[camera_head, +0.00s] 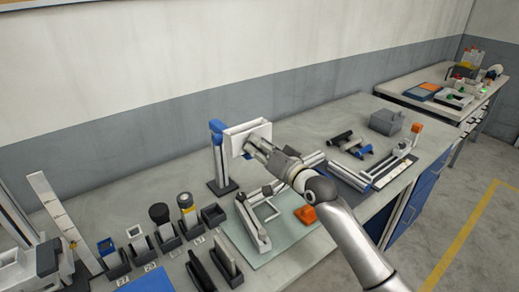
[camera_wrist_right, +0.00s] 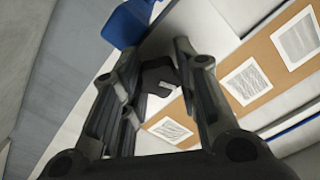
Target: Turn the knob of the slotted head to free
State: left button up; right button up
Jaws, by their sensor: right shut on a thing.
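The slotted head (camera_head: 236,133) is a white, plate-like piece on an upright post with a blue part (camera_head: 216,127) at its upper left. My right gripper (camera_head: 252,146) reaches its front face from the lower right. In the right wrist view a dark knob (camera_wrist_right: 158,76) with a pale mark sits between the two fingers of my right gripper (camera_wrist_right: 157,62). The fingers are shut on the knob. In the head view the gripper hides the knob. The knob's labelled positions cannot be read. My left gripper is not in view.
The post stands on a dark base (camera_head: 222,188) on the long bench. A pale green mat (camera_head: 275,248) with a small clamp-like device and an orange block (camera_head: 306,214) lies in front. Several dark holders stand to the left. A grey box (camera_head: 387,122) stands farther right.

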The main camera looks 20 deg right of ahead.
jog(key=n, duration=0.7)
jog(key=shift+f+n+p, duration=0.1)
jog(key=shift+n+p, duration=1.7)
jog(key=shift+n, duration=10.6)
jog(key=o, duration=1)
